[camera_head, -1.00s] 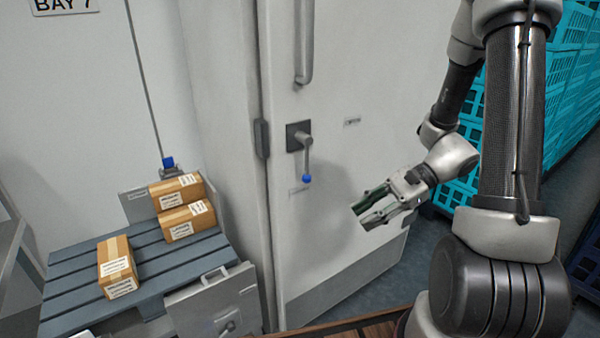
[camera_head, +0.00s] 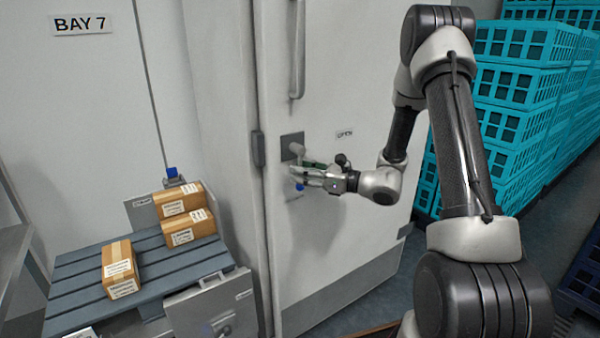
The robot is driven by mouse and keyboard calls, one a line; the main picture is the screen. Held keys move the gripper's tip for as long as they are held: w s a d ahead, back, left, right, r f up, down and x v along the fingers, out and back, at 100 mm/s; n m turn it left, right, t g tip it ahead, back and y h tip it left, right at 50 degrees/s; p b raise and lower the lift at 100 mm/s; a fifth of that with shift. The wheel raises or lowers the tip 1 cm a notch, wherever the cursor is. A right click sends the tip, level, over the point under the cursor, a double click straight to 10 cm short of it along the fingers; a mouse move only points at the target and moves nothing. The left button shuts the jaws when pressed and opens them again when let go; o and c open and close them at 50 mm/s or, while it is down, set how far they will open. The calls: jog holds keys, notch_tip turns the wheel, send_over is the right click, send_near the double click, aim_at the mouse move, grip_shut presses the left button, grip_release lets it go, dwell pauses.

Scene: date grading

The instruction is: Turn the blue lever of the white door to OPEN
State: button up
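The white door (camera_head: 345,225) stands in the middle of the view, and its surface looks closed up to the frame. Its lever has a dark square mounting plate (camera_head: 292,141) and a blue tip (camera_head: 300,187). The lever hangs downward, and my fingers cover most of its shaft. My gripper (camera_head: 302,168) is at the lever just above the blue tip, coming from the right. Its two fingers show a narrow gap, but I cannot tell whether they grip the shaft. A small label reading OPEN (camera_head: 344,134) is on the door to the right of the plate.
A vertical handle bar (camera_head: 297,55) is above the lever. A dark hinge-like block (camera_head: 258,149) is on the frame at left. A blue-grey pallet (camera_head: 75,290) with cardboard boxes (camera_head: 118,262) stands at left. Teal crates (camera_head: 510,110) are stacked at right.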

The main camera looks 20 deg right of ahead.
jog(key=shift+w+a, duration=0.25)
jog(key=shift+a, duration=0.05)
grip_shut()
